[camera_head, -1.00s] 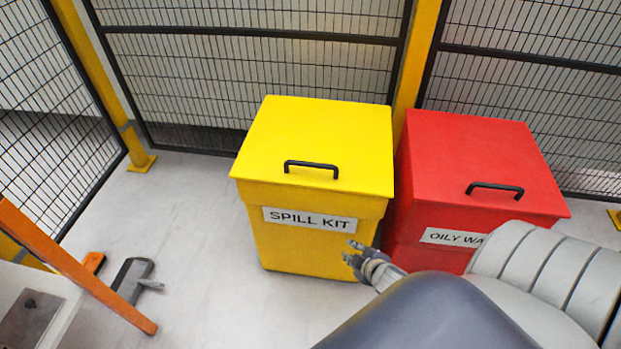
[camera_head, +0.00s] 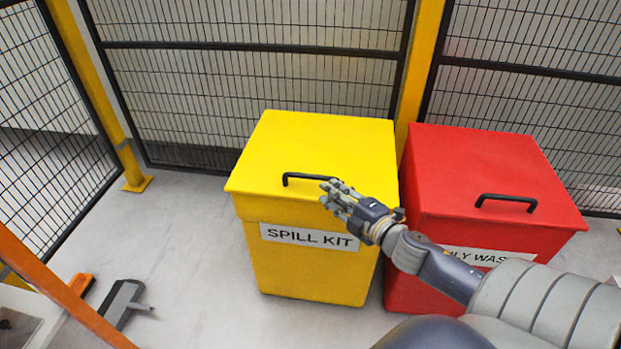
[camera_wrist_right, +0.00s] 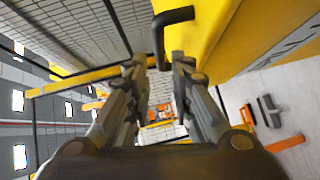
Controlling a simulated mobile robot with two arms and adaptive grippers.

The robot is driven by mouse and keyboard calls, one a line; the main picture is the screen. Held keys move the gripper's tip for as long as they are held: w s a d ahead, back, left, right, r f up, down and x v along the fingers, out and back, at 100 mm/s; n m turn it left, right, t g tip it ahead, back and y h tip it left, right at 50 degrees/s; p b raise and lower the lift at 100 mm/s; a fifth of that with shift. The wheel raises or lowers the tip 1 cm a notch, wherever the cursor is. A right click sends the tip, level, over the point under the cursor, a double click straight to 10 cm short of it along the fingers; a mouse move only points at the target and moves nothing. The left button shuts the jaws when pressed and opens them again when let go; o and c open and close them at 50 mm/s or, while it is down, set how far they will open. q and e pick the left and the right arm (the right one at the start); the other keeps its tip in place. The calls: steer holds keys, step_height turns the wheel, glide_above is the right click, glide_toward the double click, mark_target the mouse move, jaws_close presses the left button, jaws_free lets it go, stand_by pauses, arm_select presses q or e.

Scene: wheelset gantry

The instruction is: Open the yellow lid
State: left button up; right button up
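The yellow lid (camera_head: 318,150) is closed on the yellow bin (camera_head: 300,270) labelled SPILL KIT. A black handle (camera_head: 304,178) stands near the lid's front edge, its right end hidden behind my right gripper (camera_head: 335,193). The handle also shows at the top of the right wrist view (camera_wrist_right: 172,22), just beyond the fingertips. In that view my right gripper (camera_wrist_right: 160,62) is open, with an empty gap between its fingers. I cannot tell whether a finger touches the handle. My left gripper is not in view.
A red bin (camera_head: 490,175) with its own black handle stands to the right of the yellow one. Mesh fence panels (camera_head: 250,80) and yellow posts stand behind. An orange bar (camera_head: 60,290) and a grey broom-like tool (camera_head: 122,303) are at the lower left.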

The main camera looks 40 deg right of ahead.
mark_target(312, 179)
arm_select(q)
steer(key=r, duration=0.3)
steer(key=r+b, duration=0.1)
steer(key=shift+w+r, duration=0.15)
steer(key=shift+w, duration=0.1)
arm_select(e)
steer(key=w, duration=0.3)
steer(key=w+f, duration=0.1)
steer(key=w, duration=0.5)
steer(key=shift+w+f, duration=0.2)
steer(key=shift+w, duration=0.05)
jaws_close()
